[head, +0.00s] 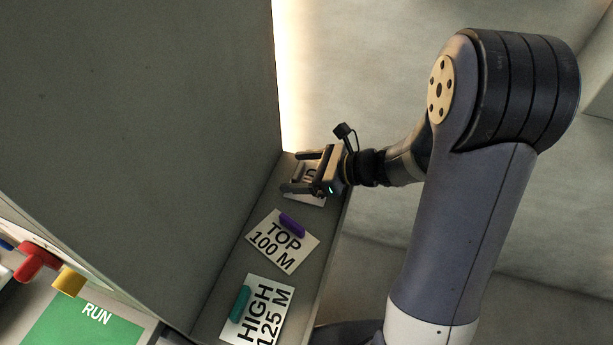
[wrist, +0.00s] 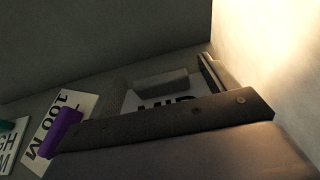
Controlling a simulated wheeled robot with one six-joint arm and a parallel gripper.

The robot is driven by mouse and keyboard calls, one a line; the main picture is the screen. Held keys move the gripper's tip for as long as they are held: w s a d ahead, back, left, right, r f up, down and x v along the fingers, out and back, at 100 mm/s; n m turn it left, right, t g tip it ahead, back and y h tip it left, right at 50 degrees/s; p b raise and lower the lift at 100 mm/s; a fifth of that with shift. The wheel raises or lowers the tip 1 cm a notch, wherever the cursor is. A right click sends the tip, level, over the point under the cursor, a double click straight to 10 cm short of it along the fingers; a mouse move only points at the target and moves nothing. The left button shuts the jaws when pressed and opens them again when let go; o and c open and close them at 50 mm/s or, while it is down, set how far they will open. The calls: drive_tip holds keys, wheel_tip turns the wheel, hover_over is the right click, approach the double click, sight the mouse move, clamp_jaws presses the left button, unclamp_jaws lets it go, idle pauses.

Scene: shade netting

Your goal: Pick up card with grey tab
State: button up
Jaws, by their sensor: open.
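The card with the grey tab (head: 318,199) lies at the far end of a narrow shelf, largely hidden under my gripper in the head view. In the wrist view the card (wrist: 135,101) shows part of the word "MID", and its grey tab (wrist: 161,82) stands along its upper side. My gripper (head: 298,172) is open, with its two fingers above the card, one on each side of the lettering. A dark part of my gripper covers the lower part of the card in the wrist view. I cannot tell whether the fingers touch the tab.
A "TOP 100 M" card (head: 281,245) with a purple tab (head: 292,225) lies nearer on the shelf. Below it is a "HIGH 125 M" card (head: 265,310) with a teal tab (head: 239,304). A tall grey panel (head: 150,130) borders the shelf on the left. A green "RUN" sign (head: 85,322) stands lower left.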

drive_tip(key=shift+w+a+f, duration=0.15)
drive_tip(key=shift+a+f, duration=0.05)
drive_tip(key=shift+a, duration=0.2)
drive_tip(key=c, duration=1.1)
